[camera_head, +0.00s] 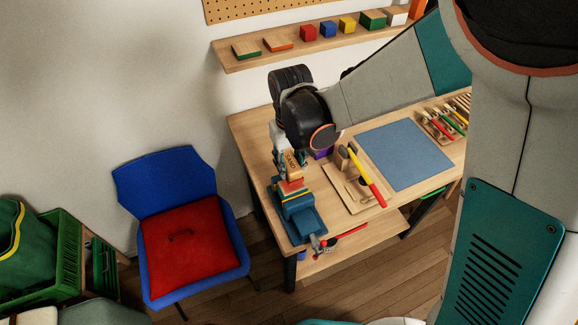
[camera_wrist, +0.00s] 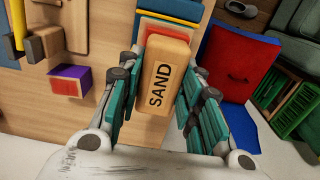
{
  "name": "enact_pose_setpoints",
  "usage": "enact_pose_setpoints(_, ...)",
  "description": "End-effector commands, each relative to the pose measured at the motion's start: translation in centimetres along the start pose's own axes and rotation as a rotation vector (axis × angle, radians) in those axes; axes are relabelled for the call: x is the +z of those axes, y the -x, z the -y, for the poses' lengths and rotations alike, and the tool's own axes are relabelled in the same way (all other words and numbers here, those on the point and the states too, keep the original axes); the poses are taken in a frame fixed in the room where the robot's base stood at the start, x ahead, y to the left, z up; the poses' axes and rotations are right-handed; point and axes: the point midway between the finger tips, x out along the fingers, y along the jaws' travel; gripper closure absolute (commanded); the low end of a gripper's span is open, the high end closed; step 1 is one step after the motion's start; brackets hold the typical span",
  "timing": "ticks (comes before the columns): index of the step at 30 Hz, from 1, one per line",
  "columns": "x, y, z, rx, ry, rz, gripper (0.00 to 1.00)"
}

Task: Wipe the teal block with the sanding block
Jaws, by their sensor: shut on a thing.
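My gripper (camera_wrist: 158,88) is shut on the sanding block (camera_wrist: 163,75), a tan block marked "SAND", held between its teal fingers in the wrist view. In the head view the sanding block (camera_head: 292,161) is below the wrist at the table's left end, above a blue vise (camera_head: 306,222). A blue-teal block with a yellow stripe (camera_head: 294,197) shows at the vise, just below a red-orange layer. Part of this stack (camera_wrist: 180,8) shows past the sanding block in the wrist view. I cannot tell whether the sanding block touches it.
On the wooden table (camera_head: 250,125) lie a blue mat (camera_head: 405,153), a wooden board with a yellow-red tool (camera_head: 366,177), and a purple-red block (camera_wrist: 70,81). A blue chair with a red cushion (camera_head: 190,250) stands left. A wall shelf (camera_head: 270,55) holds coloured blocks.

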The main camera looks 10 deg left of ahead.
Motion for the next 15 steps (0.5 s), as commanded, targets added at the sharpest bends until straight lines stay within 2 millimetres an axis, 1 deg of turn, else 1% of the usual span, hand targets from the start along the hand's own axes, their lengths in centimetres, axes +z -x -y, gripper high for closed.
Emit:
enact_pose_setpoints(1,-0.1,0.7,-0.1,0.0,-0.001,0.0,0.86)
enact_pose_setpoints(9,-0.5,3.2,-0.6,0.0,-0.005,0.0,0.86)
enact_pose_setpoints(15,-0.7,4.4,-0.9,0.0,-0.006,0.0,0.86)
